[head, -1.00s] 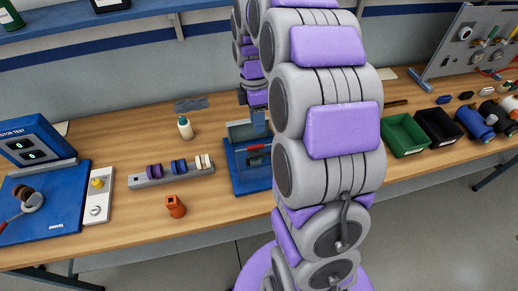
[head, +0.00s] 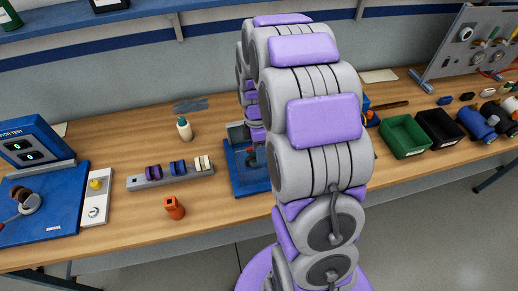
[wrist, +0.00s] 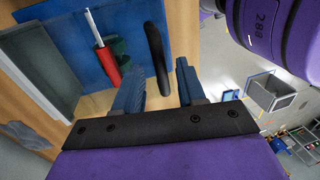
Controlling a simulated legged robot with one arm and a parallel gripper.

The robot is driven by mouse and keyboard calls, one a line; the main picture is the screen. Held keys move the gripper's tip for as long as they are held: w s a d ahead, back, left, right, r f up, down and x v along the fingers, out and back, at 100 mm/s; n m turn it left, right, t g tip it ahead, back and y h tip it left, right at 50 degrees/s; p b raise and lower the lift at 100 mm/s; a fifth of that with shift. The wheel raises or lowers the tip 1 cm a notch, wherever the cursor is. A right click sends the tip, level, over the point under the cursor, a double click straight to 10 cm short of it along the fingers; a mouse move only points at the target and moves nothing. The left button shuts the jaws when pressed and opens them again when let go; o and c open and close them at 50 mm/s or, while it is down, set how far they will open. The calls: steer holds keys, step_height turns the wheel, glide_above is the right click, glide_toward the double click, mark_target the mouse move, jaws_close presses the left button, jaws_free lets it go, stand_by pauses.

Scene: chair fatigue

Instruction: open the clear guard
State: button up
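My gripper (wrist: 155,72) has its two blue fingers apart in the wrist view, with nothing clearly clamped. A black curved bar (wrist: 155,45) shows just beyond and between the fingertips; I cannot tell whether they touch it. A blue base (wrist: 70,32) carries a red cylinder (wrist: 108,66) with a pale rod and a dark green part. A grey-framed, see-through panel (wrist: 38,62), seemingly the clear guard, is at the left of that view. In the head view, the blue base (head: 243,182) is partly hidden behind my arm, and my fingers are hidden.
A grey rail (head: 170,176) with several coloured pieces, an orange part (head: 174,208) and a bottle (head: 184,129) stand left of the base. A green bin (head: 403,137) and a black bin (head: 440,132) are to the right.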

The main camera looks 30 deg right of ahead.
steer(key=shift+c, duration=0.5)
jaws_close()
steer(key=shift+r, duration=0.15)
